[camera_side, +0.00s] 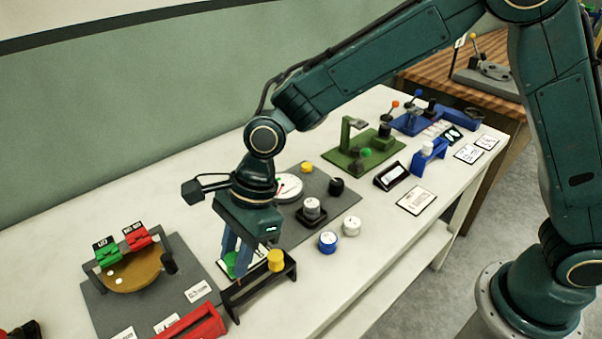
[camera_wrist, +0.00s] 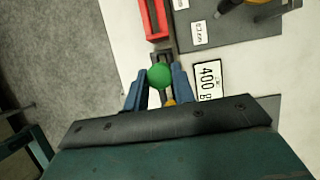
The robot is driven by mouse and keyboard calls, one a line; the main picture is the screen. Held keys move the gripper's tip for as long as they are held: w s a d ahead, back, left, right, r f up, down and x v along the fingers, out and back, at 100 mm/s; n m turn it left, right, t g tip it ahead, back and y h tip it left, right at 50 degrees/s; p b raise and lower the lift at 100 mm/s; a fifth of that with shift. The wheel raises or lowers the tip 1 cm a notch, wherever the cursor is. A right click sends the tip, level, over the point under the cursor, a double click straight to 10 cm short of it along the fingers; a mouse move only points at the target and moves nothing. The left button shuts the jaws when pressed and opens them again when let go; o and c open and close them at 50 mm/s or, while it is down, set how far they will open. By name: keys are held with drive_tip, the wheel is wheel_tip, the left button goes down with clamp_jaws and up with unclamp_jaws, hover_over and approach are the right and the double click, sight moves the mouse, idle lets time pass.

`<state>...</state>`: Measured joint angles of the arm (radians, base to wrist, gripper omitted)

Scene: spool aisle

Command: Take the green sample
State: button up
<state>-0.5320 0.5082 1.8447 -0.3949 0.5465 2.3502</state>
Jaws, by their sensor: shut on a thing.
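The green sample (camera_side: 231,261) is between the blue fingers of my gripper (camera_side: 240,266) in the side view. The wrist view shows its round green top (camera_wrist: 160,76) from above, with a finger of my gripper (camera_wrist: 159,88) on each side. My gripper is shut on it. It is at the left end of a low black rack (camera_side: 262,286); I cannot tell whether its base still touches the rack. A yellow sample (camera_side: 275,260) stands at the rack's right end, close beside my gripper, and shows partly in the wrist view (camera_wrist: 171,102).
A red tray (camera_side: 192,326) lies just left of the rack. A grey board with a round brown plate (camera_side: 133,272) is further left. A white card (camera_wrist: 208,80) lies beside the fingers. Blue-and-white (camera_side: 328,241) and white (camera_side: 351,226) pots stand to the right.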

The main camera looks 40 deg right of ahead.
wheel_tip(320, 180, up, 14)
idle(0.4)
